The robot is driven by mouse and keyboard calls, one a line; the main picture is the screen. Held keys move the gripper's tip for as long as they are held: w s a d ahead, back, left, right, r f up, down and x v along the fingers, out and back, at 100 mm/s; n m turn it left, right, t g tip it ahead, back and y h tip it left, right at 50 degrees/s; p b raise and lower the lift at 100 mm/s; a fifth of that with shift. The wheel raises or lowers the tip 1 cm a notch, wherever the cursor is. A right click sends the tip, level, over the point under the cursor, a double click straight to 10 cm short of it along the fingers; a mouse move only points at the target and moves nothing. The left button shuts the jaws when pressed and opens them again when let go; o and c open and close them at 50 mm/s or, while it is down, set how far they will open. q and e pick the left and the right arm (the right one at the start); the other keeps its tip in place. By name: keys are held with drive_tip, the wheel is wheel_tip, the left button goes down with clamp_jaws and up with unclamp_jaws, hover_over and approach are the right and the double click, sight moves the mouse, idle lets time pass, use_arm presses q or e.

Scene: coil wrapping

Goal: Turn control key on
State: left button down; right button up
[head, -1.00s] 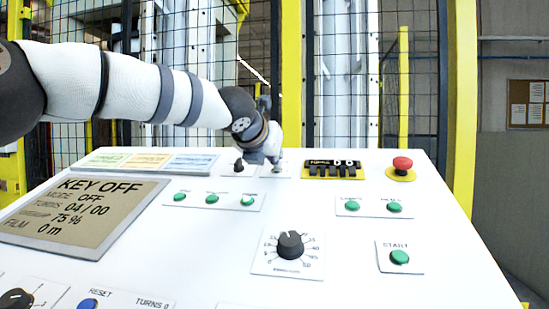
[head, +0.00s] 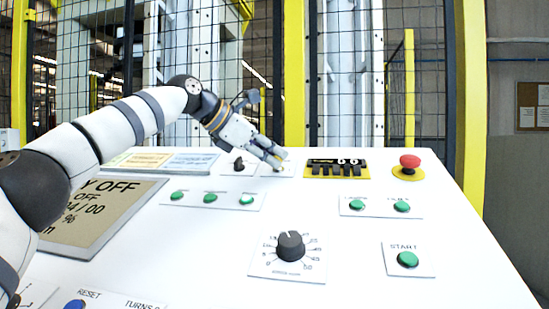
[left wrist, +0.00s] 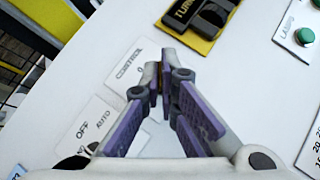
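The control key's white plate (left wrist: 135,65), lettered CONTROL with a 0, is on the sloped panel in the left wrist view. It also shows in the head view (head: 287,173). My left gripper (left wrist: 158,78) is over this plate with its fingertips close together on a thin brownish piece, which looks like the key; the fingers hide most of it. In the head view my left gripper (head: 279,160) comes in from the upper left, its tips down at the plate. The display (head: 100,215) still shows OFF, partly covered by my left arm. My right gripper is not in view.
Left of the key is a black selector (head: 239,164) on its OFF/AUTO plate. A black dial (head: 290,246) and green START button (head: 407,259) are nearer. Fence mesh stands behind.

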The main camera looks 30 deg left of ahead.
use_arm(q)
drive_tip(key=shift+f+m+g+h, duration=0.3)
drive_tip(key=shift+m+g, duration=0.1)
drive_tip(key=shift+m, duration=0.2)
drive_tip(key=c, duration=1.9)
unclamp_jaws()
drive_tip(key=shift+w+r, duration=0.1)
